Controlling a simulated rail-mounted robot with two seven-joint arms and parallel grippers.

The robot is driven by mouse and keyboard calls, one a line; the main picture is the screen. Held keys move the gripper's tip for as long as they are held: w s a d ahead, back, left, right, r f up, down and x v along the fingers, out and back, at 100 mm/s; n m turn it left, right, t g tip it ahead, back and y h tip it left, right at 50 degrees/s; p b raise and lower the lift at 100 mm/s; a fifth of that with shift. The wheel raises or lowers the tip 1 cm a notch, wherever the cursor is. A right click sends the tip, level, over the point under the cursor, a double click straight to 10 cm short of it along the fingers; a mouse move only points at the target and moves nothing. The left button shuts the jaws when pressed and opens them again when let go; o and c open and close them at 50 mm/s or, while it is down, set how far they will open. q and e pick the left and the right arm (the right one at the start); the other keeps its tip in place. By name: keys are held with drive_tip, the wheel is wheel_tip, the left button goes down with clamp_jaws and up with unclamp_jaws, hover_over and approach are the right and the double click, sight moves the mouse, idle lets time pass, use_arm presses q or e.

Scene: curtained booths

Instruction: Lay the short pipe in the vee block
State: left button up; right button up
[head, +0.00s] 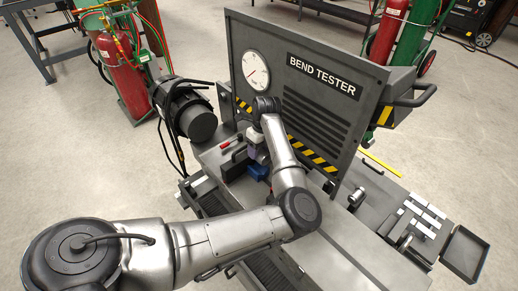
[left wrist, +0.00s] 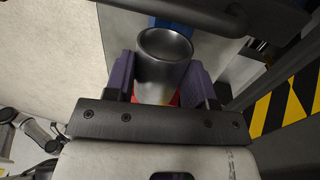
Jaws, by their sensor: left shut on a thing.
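The short pipe (left wrist: 165,58) is a grey, hollow metal tube, seen with its open end toward the left wrist camera. My left gripper (left wrist: 163,85) is shut on it, with a purple pad on each side. In the head view my left gripper (head: 259,152) is low over the bench in front of the bend tester, mostly hidden by my arm. A blue block (head: 257,172), likely the vee block, sits just below it. Blue also shows behind the pipe in the left wrist view (left wrist: 172,22). Whether pipe and block touch cannot be told. My right gripper is not in view.
The bend tester panel (head: 300,90) stands upright right behind the gripper. A dark box (head: 235,165) and a red-handled item (head: 230,142) lie to the left. A motor (head: 190,112) is farther left. Metal strips (head: 425,218) and an empty tray (head: 465,253) are at the right.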

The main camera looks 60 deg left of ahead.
sight(259, 159)
use_arm(q)
drive_tip(key=shift+f+b, duration=1.6)
drive_tip(key=shift+f, duration=0.7)
drive_tip(key=o, duration=0.8)
drive_tip(key=shift+c, duration=0.2)
drive_tip(key=shift+o, duration=0.2)
drive_tip(key=o, duration=0.6)
drive_tip(key=shift+c, duration=0.2)
